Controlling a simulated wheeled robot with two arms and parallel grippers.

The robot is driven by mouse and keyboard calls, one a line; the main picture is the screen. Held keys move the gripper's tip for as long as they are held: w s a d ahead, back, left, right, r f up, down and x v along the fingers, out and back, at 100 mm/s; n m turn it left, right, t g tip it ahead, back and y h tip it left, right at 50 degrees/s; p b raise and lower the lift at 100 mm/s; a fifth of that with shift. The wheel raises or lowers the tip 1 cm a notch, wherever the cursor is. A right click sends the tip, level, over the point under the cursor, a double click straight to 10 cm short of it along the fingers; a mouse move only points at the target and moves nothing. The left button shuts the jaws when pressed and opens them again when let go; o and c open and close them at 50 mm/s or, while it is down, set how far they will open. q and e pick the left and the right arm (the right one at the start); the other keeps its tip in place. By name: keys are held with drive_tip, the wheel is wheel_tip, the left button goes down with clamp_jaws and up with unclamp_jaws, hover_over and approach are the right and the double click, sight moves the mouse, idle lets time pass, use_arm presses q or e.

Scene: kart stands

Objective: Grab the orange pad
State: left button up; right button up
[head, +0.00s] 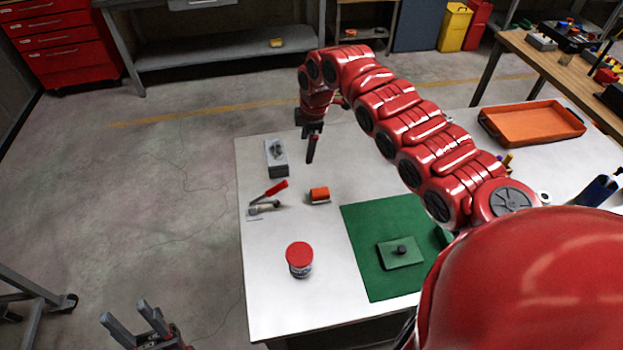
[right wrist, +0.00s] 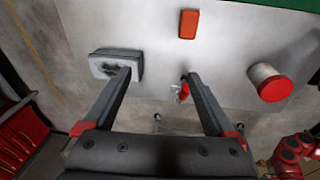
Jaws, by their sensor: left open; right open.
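The orange pad (head: 319,195) is a small orange block lying on the white table, left of the green mat. It also shows at the top of the right wrist view (right wrist: 188,24), clear of the fingers. My right gripper (head: 311,146) hangs above the far left part of the table, further back than the pad. In the right wrist view its two fingers (right wrist: 158,76) are spread wide with nothing held between them. My left gripper (head: 136,320) is open and empty at the bottom left, off the table's left side.
A grey block (head: 278,170) and a red-handled clamp (head: 268,199) sit along the table's left edge. A red-lidded jar (head: 300,262) stands nearer. The green mat (head: 364,226) bears a green knobbed plate (head: 401,262). An orange tray (head: 530,125) lies at far right.

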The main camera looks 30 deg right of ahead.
drive_tip(key=s+d+f+g, duration=0.1)
drive_tip(key=s+d+g, duration=0.1)
drive_tip(key=s, duration=0.2)
drive_tip(key=p, duration=0.4)
hover_over(320, 192)
drive_tip(key=shift+n+h, duration=0.3)
drive_tip(key=shift+h, duration=0.1)
drive_tip(key=f, duration=1)
drive_tip(key=shift+w+f, duration=0.1)
drive_tip(key=shift+w, duration=0.2)
drive_tip(key=shift+d+f, duration=0.1)
drive_tip(key=shift+f, duration=0.4)
drive_tip(key=shift+s+f+p, duration=0.1)
drive_tip(key=shift+f+p, duration=0.15)
drive_tip(key=shift+p, duration=0.05)
drive_tip(key=f, duration=0.1)
drive_tip(key=f+p, duration=0.1)
drive_tip(key=f, duration=0.1)
drive_tip(key=shift+s+a, duration=0.1)
drive_tip(key=shift+a, duration=0.1)
drive_tip(key=shift+d+f, duration=0.15)
drive_tip(key=shift+f, duration=0.7)
clamp_jaws()
drive_tip(key=shift+r, duration=0.2)
